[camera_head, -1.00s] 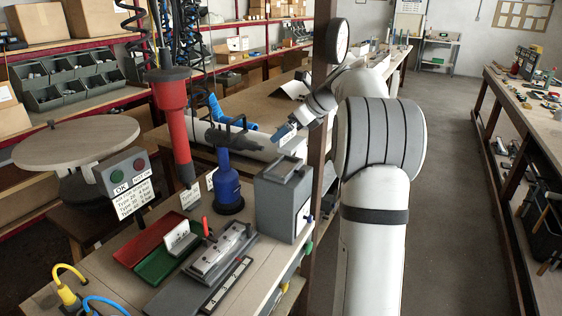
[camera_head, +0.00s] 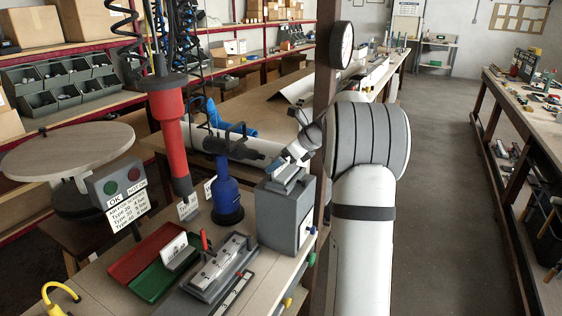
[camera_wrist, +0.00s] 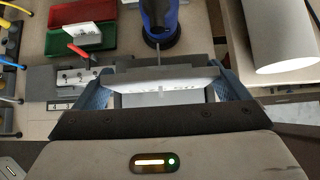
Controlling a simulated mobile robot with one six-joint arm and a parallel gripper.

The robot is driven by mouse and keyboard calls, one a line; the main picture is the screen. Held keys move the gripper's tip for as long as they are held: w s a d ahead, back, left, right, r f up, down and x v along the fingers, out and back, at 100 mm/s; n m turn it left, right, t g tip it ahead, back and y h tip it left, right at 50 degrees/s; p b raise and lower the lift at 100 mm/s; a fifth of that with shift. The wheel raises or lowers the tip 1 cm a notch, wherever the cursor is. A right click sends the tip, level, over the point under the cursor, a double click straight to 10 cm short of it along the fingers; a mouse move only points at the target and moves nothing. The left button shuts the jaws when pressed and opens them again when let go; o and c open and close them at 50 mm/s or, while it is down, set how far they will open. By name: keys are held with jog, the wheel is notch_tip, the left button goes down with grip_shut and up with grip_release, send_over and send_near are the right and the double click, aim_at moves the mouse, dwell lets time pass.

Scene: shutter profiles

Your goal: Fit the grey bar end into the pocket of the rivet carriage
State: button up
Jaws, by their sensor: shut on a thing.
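My gripper (camera_head: 283,162) is at the top of a grey box-shaped machine (camera_head: 279,217). In the wrist view, its blue fingers (camera_wrist: 160,92) are shut on a wide, pale grey piece with small dark marks, apparently the grey bar end (camera_wrist: 165,87). The head view is too small to tell whether this piece touches the machine. A grey fixture with a red lever, perhaps the rivet carriage (camera_head: 222,265), stands left of the machine. It also shows at the left in the wrist view (camera_wrist: 72,78). I cannot make out its pocket.
A blue tool (camera_head: 228,192) stands just left of the machine. A red tool (camera_head: 170,140) hangs behind. A red tray (camera_head: 145,254) and green tray (camera_head: 150,283) lie to the left. A dark post (camera_head: 325,95) rises close to my arm. A white tube (camera_wrist: 268,38) lies at right.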

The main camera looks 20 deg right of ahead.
jog(key=shift+f, duration=0.2)
jog(key=shift+f, duration=0.1)
jog(key=o, duration=0.7)
